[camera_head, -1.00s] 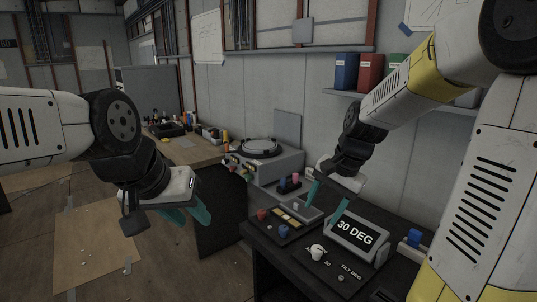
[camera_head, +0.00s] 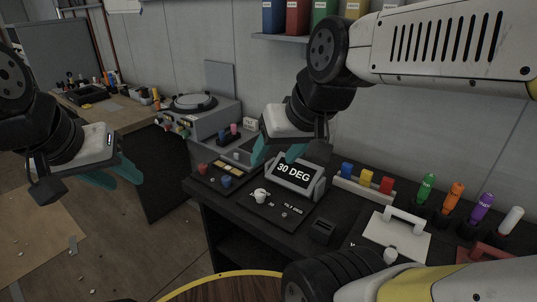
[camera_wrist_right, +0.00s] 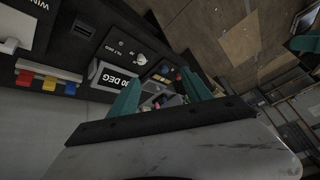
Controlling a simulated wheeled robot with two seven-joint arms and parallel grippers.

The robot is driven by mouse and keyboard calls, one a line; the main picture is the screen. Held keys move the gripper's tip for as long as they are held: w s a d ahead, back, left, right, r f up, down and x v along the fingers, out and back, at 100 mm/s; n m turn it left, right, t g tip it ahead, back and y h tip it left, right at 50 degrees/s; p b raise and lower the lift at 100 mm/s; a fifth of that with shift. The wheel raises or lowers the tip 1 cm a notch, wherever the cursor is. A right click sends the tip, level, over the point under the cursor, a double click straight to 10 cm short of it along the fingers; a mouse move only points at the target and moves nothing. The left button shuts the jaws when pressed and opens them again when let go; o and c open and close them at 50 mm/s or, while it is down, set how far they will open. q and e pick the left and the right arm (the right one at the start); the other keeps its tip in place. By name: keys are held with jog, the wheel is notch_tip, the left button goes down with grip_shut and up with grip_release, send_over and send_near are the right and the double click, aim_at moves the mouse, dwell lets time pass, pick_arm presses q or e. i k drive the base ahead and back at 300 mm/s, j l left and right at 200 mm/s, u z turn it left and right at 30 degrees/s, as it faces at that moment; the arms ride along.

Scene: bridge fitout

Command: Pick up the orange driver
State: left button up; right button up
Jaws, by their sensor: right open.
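The orange driver (camera_head: 453,197) stands upright at the right of the dark bench in the head view, between a green driver (camera_head: 426,187) and a purple driver (camera_head: 481,207). A white driver (camera_head: 510,222) stands at the far right of the row. My right gripper (camera_head: 275,155) is open and empty above the bench, by the 30 DEG display, well left of the orange driver. Its teal fingers (camera_wrist_right: 160,95) show apart in the right wrist view, where no driver shows. My left gripper (camera_head: 118,178) is at the left, above the floor, with its teal fingers apart and nothing between them.
The 30 DEG display (camera_head: 296,174) and a rack of blue, yellow and red blocks (camera_head: 364,186) stand between my right gripper and the drivers. A white panel with a handle (camera_head: 392,238) lies in front of the drivers. Binders (camera_head: 297,17) sit on a shelf above.

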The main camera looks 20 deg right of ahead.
aim_at(458, 189)
jog(key=z, duration=2.15)
jog(key=u, duration=1.35)
jog(key=l, duration=0.15)
jog(key=i+z, duration=0.1)
jog(key=z, duration=1.3)
